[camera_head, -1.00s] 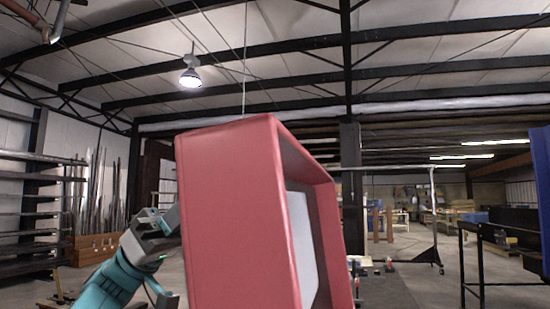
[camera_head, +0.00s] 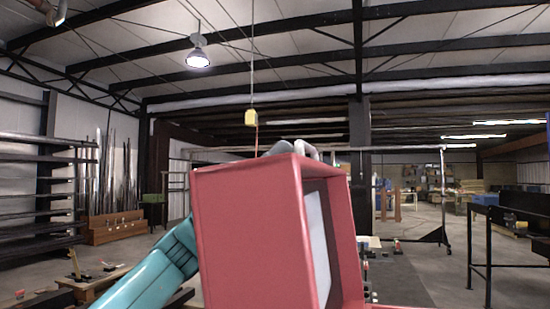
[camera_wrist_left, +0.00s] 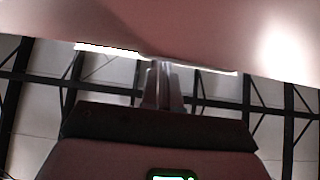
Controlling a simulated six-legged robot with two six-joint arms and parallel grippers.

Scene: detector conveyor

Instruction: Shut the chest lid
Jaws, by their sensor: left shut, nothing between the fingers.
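The red chest lid (camera_head: 247,240) stands open and raised in the middle of the head view, its hollow inner side with a pale panel facing right. A thin red strip (camera_head: 398,307) at the bottom edge may be the chest's rim; the rest of the chest is out of view. My teal left arm reaches up behind the lid, and grey gripper parts show over its top edge. In the left wrist view my left gripper (camera_wrist_left: 163,88) is shut and empty, its tips close to a smooth pink surface (camera_wrist_left: 100,25), apparently the lid. Contact cannot be told. My right gripper is not in view.
A yellow box (camera_head: 251,118) hangs on a cable above the lid. A low wooden bench (camera_head: 92,284) stands at lower left, a black table frame (camera_head: 490,240) at right.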

